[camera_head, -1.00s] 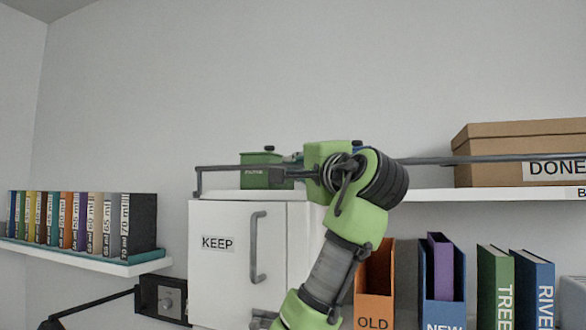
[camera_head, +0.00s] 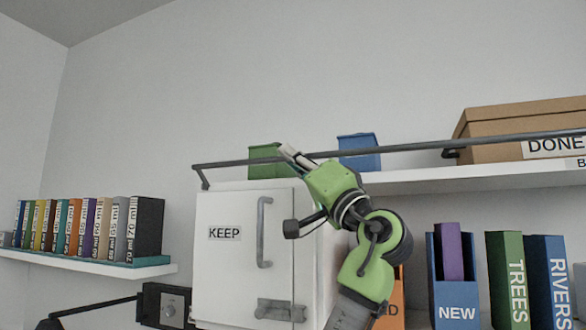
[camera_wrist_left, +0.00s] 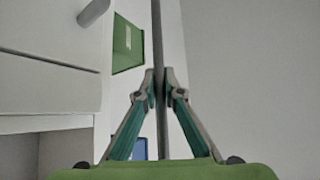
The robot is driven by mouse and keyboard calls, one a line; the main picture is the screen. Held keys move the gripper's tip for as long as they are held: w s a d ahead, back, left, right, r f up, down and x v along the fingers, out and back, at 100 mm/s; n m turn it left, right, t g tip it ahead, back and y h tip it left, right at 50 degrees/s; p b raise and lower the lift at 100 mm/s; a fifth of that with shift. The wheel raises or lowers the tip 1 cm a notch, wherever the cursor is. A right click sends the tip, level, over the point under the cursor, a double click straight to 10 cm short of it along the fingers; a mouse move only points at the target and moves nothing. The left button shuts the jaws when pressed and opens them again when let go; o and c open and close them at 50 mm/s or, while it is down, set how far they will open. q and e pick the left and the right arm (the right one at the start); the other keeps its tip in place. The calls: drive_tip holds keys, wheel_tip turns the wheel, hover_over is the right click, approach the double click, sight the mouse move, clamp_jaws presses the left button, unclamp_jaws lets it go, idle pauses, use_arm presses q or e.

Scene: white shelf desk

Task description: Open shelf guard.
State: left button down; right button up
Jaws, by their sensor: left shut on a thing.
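The shelf guard (camera_head: 405,148) is a thin dark bar that runs along the front of the upper shelf, with a short bent bracket at its left end. My left gripper (camera_head: 289,152) reaches up to the bar in front of the green box. In the left wrist view, the gripper (camera_wrist_left: 159,82) has its two fingers closed on either side of the guard bar (camera_wrist_left: 157,35), which passes between the tips. The fingertips' contact is partly hidden in the head view. My right gripper is not in view.
A green box (camera_head: 262,172) and a blue box (camera_head: 359,153) stand behind the bar. A brown box labelled DONE (camera_head: 500,125) sits at right. Below are a white KEEP cabinet (camera_head: 228,270) and several binders. The wall above is clear.

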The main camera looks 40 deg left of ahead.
use_arm(q)
drive_tip(key=n+g, duration=0.1)
drive_tip(key=f+n+g+y, duration=0.1)
drive_tip(key=n+g, duration=0.1)
drive_tip(key=shift+s+n, duration=0.2)
drive_tip(key=shift+n, duration=0.1)
drive_tip(key=shift+s+d+f+n+g+h+p, duration=0.1)
drive_tip(key=shift+s+f+n+g+h+p, duration=0.3)
drive_tip(key=shift+n+g, duration=2.2)
drive_tip(key=shift+w+d+f+n+g+h+p, duration=0.15)
drive_tip(key=shift+f+n+g+p, duration=0.55)
drive_tip(key=shift+n+g, duration=1.9)
drive_tip(key=shift+s+a+f+n+g+h+p, duration=0.1)
drive_tip(key=shift+s+f+n+g+h+p, duration=0.35)
drive_tip(key=shift+n+g, duration=2.1)
drive_tip(key=shift+w+n+t, duration=0.15)
drive_tip(key=shift+n+t, duration=0.1)
drive_tip(key=c, duration=2.1)
unclamp_jaws()
drive_tip(key=shift+c, duration=0.2)
drive_tip(key=shift+d, duration=0.1)
